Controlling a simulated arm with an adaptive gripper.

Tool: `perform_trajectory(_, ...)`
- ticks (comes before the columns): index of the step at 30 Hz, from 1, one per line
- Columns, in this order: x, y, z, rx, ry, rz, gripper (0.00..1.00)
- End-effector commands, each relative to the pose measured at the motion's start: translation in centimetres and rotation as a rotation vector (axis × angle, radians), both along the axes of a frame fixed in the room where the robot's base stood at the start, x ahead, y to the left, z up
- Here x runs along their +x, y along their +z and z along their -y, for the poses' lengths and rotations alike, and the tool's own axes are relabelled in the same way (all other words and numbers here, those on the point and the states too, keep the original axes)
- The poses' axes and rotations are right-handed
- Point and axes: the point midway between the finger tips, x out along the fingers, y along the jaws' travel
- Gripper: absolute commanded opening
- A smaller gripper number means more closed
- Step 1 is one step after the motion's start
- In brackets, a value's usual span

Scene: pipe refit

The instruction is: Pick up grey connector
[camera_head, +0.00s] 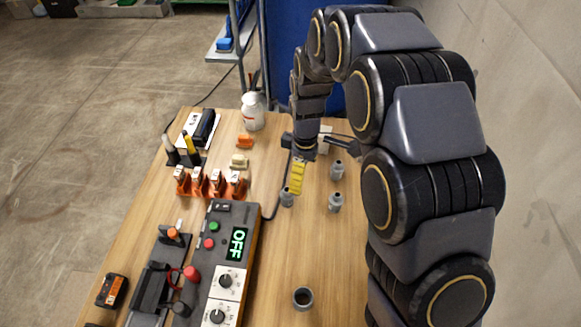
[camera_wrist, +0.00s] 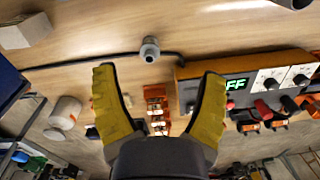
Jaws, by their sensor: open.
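My gripper (camera_wrist: 158,74) is open, its two yellow fingers apart with nothing between them. In the head view my gripper (camera_head: 297,177) is over the far right part of the table, one yellow finger showing. A small grey connector (camera_head: 287,197) is just beside that fingertip. In the wrist view a grey connector (camera_wrist: 150,49) lies beyond the fingertips, roughly centred in the gap. Two more grey connectors, a nearer one (camera_head: 335,203) and a farther one (camera_head: 337,170), stand to the right. A larger grey ring-shaped piece (camera_head: 303,298) is near the front.
A control box reading OFF (camera_head: 237,245) stands left of the connectors, with a dark cable running from it past the near connector. Orange blocks (camera_head: 210,183) stand beyond it. A white bottle (camera_head: 253,112) is at the back. Bare wood lies around the ring piece.

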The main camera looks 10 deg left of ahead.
Motion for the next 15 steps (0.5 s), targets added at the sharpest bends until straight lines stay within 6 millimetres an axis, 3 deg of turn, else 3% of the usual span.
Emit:
perform_trajectory(1, 0.7, -1.9, -1.0, 0.0, 0.067, -0.003, 0.72)
perform_trajectory(6, 2.2, -5.5, -3.1, 0.008, 0.223, 0.015, 0.72)
perform_trajectory(15, 2.7, -8.4, -3.8, 0.01, 0.276, 0.024, 0.72)
